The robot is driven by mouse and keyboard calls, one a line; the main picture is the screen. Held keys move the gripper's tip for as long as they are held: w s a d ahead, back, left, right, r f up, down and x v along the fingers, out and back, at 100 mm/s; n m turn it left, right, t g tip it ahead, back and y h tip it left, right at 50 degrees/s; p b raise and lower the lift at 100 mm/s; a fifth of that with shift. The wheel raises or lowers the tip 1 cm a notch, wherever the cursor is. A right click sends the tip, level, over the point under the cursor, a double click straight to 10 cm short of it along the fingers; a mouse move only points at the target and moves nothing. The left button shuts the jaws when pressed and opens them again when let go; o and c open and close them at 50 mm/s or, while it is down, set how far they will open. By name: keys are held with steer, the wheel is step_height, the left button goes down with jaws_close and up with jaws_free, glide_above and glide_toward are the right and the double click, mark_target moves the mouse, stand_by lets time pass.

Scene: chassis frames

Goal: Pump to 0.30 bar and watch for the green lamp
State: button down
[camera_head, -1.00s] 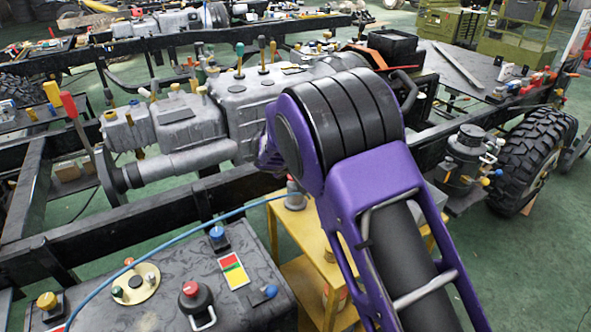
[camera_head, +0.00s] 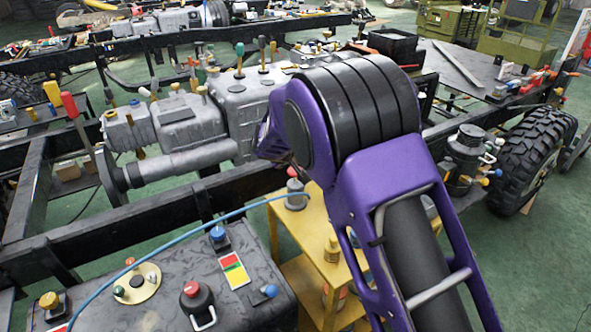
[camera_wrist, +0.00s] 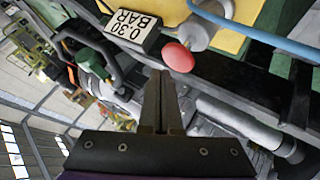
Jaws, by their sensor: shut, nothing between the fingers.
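My gripper (camera_wrist: 160,78) is in the wrist view, its fingers together and empty. Just beyond and right of the fingertips is a red rounded knob (camera_wrist: 179,58) on a grey pump body (camera_wrist: 203,32); a gap seems to separate them. A label reading "0.30 BAR" (camera_wrist: 132,28) lies beside it. In the head view, the grey pump (camera_head: 296,196) stands on a yellow stand (camera_head: 312,240), and a blue hose (camera_head: 160,243) runs to it. My arm hides the gripper there. A small green knob or lamp (camera_head: 118,291) is on a round brass plate; I cannot tell whether it is lit.
A tyre (camera_head: 530,160) stands at right. Green floor is free at lower right.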

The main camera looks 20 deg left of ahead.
mark_target(295, 173)
steer(key=shift+r+p, duration=1)
steer(key=shift+r, duration=1.35)
steer(key=shift+r, duration=0.1)
